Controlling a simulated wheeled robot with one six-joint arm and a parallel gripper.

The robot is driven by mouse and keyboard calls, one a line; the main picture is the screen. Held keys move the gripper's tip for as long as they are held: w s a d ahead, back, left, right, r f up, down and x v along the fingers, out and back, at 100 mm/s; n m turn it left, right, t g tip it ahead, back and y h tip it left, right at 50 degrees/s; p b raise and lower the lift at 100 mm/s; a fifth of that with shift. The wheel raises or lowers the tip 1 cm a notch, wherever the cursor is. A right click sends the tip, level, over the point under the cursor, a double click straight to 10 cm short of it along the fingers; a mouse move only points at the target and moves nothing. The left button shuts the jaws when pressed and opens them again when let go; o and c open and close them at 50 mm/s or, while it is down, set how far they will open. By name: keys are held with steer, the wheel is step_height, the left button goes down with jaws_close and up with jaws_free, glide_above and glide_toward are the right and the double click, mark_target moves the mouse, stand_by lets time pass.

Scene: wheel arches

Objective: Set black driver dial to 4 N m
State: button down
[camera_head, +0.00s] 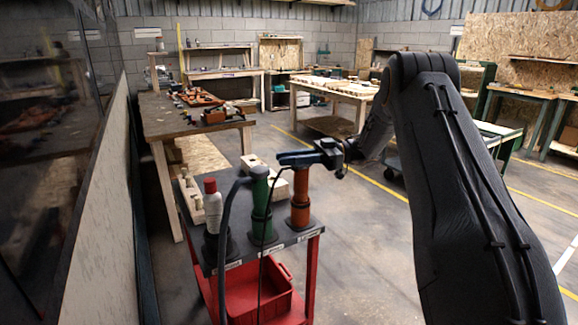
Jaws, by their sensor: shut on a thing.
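My gripper (300,158) reaches in from the right over the tool cart. Its jaws are at the top of an upright orange driver (300,203) and appear shut on it; the jaws hide that top. A green driver (261,210) stands upright just left of it, apart from my gripper. A dark grey, hose-like curved piece (227,215) rises left of the green driver; I cannot tell whether it belongs to the black driver. No driver shows clearly as black. No dial or its numbers can be read.
A white bottle with a red cap (212,207) stands at the cart's left. Wooden blocks lie behind the drivers. A red bin (259,296) sits on the cart's lower shelf. A workbench (176,118) stands behind, a panel wall (100,215) at left. The floor (365,260) right of the cart is clear.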

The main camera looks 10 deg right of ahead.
steer(key=shift+s+f+n+g+b, duration=0.1)
steer(key=shift+s+n+g+b, duration=0.15)
steer(key=shift+n+g+b, duration=0.7)
steer(key=shift+g, duration=0.25)
steer(key=c, duration=1.6)
jaws_free()
steer(key=shift+o, duration=0.2)
step_height(320, 180, up, 10)
steer(key=shift+b, duration=0.45)
